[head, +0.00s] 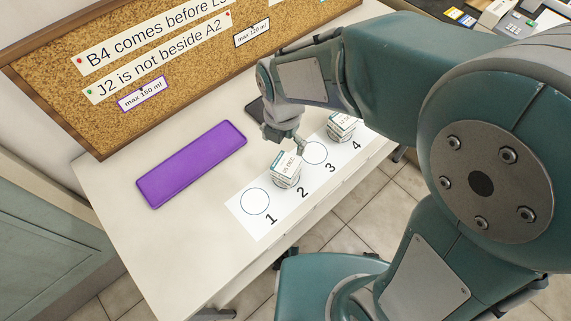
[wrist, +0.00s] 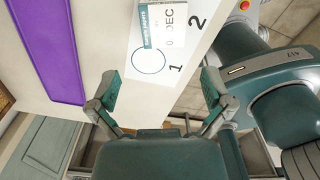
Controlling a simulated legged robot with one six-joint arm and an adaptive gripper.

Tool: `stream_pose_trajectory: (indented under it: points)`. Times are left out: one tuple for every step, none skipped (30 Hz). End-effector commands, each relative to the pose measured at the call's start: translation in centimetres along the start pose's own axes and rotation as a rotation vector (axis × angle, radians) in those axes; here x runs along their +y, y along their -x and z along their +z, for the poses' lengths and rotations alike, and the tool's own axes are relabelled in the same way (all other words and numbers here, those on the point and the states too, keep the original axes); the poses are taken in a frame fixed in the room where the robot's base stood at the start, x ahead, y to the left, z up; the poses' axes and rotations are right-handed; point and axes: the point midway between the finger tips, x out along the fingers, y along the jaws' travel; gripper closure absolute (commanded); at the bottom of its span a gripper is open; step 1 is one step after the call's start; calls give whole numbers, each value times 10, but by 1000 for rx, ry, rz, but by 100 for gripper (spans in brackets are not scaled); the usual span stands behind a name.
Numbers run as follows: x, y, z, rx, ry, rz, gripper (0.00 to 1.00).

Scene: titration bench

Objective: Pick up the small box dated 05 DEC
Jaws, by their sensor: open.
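A small white box (head: 286,168) with a teal-edged label stands at place 2 on the white numbered strip. Its label reads DEC; the day looks like 05 but is small. It also shows at the top of the wrist view (wrist: 165,28), cut by the frame edge, with DEC legible. A second similar box (head: 341,126) stands at place 4, its date too small to read. My gripper (head: 286,138) is open and empty, above and just behind the box at place 2 in the head view. In the wrist view its fingers (wrist: 160,84) are spread wide, with the box beyond them.
The white strip (head: 245,222) has empty circles at 1 and 3. A purple tray (head: 192,163) lies empty at left, and a dark flat object (head: 255,108) lies behind my gripper. A cork board (head: 110,75) with notes stands along the back. The table's front left is clear.

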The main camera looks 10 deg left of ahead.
Motion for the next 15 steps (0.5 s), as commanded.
stream_pose_trajectory:
  points:
    - [-1, -10, -1, 4, -2, -5, 0]
    - [-2, -15, -1, 4, -2, -5, 0]
    - [-2, -22, 0, 3, -3, -5, 0]
    - [-2, -26, 0, 3, -3, -5, 0]
    - [-1, -31, 0, 3, -3, -4, 0]
    - [-2, -36, 0, 3, -4, -4, 0]
    - [-2, -38, 0, 3, -4, -4, 0]
    - [-1, -40, 0, 2, -4, -2, 0]
    - [-1, -42, 0, 1, -4, -1, 0]
    - [-2, -44, 0, 1, -5, -2, 0]
    - [-2, -47, 1, 2, -5, -2, 0]
    - [-2, -52, 1, 2, -5, -2, 0]
    - [-3, -56, 2, 2, -5, -3, 0]
    - [-4, -60, 2, 3, -6, -4, 0]
    - [-4, -68, 3, 3, -6, -5, 0]
